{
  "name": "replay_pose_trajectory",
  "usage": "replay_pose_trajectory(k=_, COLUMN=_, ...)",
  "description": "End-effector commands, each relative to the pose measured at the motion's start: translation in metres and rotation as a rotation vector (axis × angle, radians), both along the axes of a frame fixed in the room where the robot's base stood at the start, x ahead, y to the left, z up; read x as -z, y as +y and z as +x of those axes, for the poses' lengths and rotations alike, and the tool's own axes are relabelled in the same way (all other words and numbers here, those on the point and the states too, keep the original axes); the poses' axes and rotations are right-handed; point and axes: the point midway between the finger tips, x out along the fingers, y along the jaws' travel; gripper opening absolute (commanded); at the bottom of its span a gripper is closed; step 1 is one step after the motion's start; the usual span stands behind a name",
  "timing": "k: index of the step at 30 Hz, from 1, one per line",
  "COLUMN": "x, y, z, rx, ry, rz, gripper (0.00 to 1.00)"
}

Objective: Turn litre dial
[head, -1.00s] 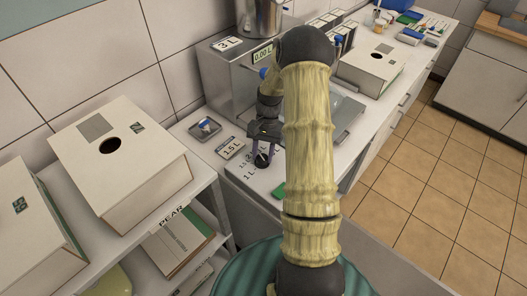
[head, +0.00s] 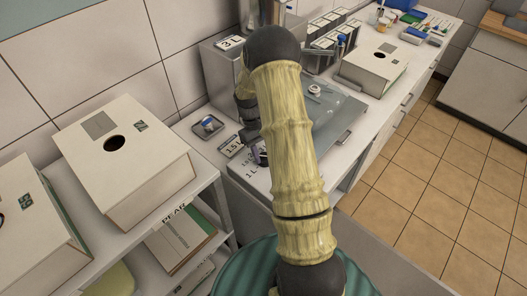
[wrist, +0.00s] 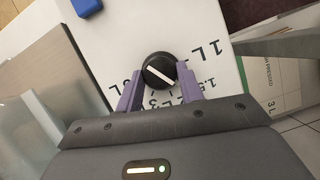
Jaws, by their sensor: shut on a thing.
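The litre dial (wrist: 159,70) is a round black knob with a white pointer bar, set in a white top printed with 1 L, 1.5 L and 3 L marks. In the wrist view the bar slants from upper left to lower right; I cannot tell which mark it picks out. My gripper (wrist: 159,88) has its purple fingers shut on the dial, one on each side. In the head view my gripper (head: 258,153) is at the counter's front left, and my arm hides most of the dial.
A metal dispenser box with a 3 L sign (head: 230,42) stands just behind. A blue block (wrist: 87,7) is near in the wrist view. White bins (head: 122,160) stand at left.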

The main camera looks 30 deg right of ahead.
Motion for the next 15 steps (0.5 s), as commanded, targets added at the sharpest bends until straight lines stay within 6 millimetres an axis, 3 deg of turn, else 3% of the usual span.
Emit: replay_pose_trajectory(k=15, x=-0.0005, y=0.0022, z=0.0012, rx=-0.201, ry=-0.006, rz=0.0, gripper=0.14)
